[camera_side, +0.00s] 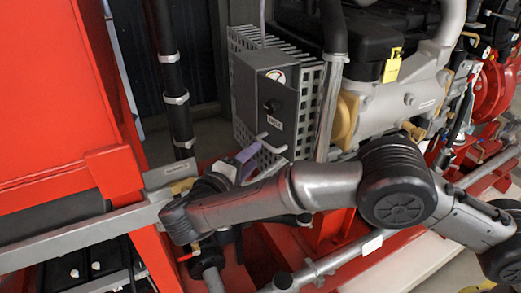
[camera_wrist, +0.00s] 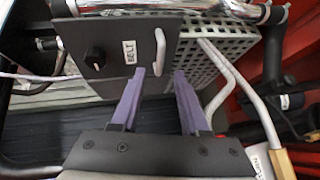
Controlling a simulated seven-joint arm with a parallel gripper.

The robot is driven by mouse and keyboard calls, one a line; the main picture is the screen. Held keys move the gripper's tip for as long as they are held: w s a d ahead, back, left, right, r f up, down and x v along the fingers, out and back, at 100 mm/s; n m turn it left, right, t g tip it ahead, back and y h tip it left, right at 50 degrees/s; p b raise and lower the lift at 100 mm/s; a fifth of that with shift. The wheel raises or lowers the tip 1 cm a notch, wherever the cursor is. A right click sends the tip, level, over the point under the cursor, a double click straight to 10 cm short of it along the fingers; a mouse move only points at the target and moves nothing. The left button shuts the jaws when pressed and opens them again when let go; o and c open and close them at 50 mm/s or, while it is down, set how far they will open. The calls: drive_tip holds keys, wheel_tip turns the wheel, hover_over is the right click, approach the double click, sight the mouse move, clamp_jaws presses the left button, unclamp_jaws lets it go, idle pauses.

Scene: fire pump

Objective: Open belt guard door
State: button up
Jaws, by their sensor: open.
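The belt guard door (camera_side: 268,100) is a dark grey panel with a warning sticker, a black knob and a BELT label. It lies against the perforated grey guard (camera_side: 306,105) and looks shut. In the wrist view the door (camera_wrist: 118,70) shows the knob (camera_wrist: 95,57) and a pale bar handle (camera_wrist: 161,50) at its right edge. My gripper (camera_wrist: 160,75) is open, with its two purple fingers pointing at the door. The handle's lower end appears between the fingertips; I cannot tell whether they touch it. In the side view my gripper (camera_side: 257,150) is beside the door's lower edge, partly hidden by my wrist.
A large red panel (camera_side: 60,80) stands at the left. Black and chrome pipes rise beside the guard, and the engine (camera_side: 400,105) with a yellow tag is to its right. In the wrist view, pale curved rods (camera_wrist: 235,80) run right of the fingers.

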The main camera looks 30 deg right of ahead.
drive_tip(key=v, duration=0.7)
drive_tip(key=shift+s+a, duration=0.2)
drive_tip(key=shift+a, duration=0.1)
